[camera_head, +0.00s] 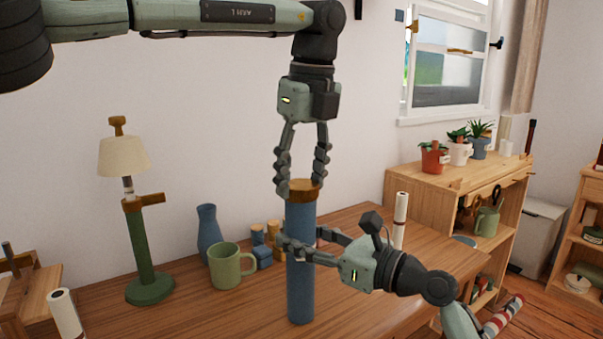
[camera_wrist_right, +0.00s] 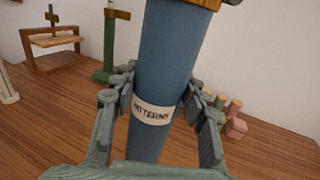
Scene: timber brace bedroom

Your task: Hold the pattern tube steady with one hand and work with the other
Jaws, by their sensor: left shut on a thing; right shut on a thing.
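The pattern tube (camera_head: 301,277) is a tall blue cylinder with a brown cap (camera_head: 303,187), upright at the wooden table. My left gripper (camera_head: 300,190) comes down from above and is shut on the cap at the tube's top. My right gripper (camera_head: 292,248) comes in from the right and is shut around the tube's middle. In the right wrist view the tube (camera_wrist_right: 170,75) stands between the fingers of my right gripper (camera_wrist_right: 162,95), with a pale label reading "PATTERNS" at finger height. Whether the cap is loose from the tube cannot be told.
A green mug (camera_head: 226,267), a blue vase (camera_head: 209,232) and small blocks (camera_head: 262,257) stand left of the tube. A green lamp (camera_head: 143,245) stands further left. A white roll (camera_head: 400,219) stands at right. The table's (camera_head: 215,310) front is clear.

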